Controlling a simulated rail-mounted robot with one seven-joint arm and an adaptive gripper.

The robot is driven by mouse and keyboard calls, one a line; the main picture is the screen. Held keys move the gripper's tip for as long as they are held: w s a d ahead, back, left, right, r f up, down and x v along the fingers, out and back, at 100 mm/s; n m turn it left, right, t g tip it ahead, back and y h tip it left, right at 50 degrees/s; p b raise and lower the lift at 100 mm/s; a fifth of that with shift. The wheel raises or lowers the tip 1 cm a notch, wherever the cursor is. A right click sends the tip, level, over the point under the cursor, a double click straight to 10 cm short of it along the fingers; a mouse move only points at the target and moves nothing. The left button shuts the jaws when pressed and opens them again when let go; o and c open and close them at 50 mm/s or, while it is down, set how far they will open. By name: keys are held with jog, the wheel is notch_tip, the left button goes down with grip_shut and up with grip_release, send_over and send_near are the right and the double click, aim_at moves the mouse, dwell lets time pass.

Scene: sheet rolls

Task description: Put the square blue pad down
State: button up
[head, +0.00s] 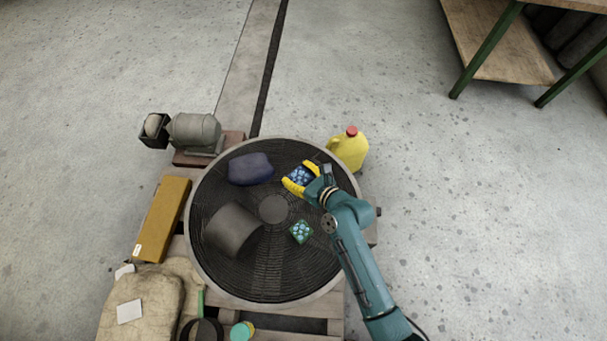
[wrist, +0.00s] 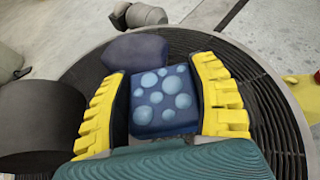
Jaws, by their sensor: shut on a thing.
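The square blue pad (wrist: 162,101), dark blue with light blue round spots, is between the yellow fingers of my gripper (wrist: 165,95) in the wrist view. My gripper is shut on it, one finger at each side. In the head view the pad (head: 299,176) and my gripper (head: 300,179) are over the right upper part of the round black grille (head: 268,282). I cannot tell whether the pad touches the grille.
On the grille are a dark blue rounded lump (head: 251,169), a dark grey cylinder (head: 233,230) and a small green spotted square (head: 301,231). A yellow jug (head: 349,148) stands just beyond the right rim. The grille's lower part is bare.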

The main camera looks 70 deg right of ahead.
aim_at(303, 175)
jog(key=d+f, duration=0.1)
jog(key=s+f+b, duration=0.1)
jog(key=f, duration=0.1)
jog(key=shift+d+m+h, duration=0.3)
jog(key=shift+d+h, duration=0.1)
notch_tip(303, 175, down, 10)
jog(key=b, duration=0.8)
jog(key=shift+r+p, duration=0.25)
jog(key=shift+p, duration=0.05)
jog(key=shift+f, duration=0.15)
jog(key=o, duration=1.2)
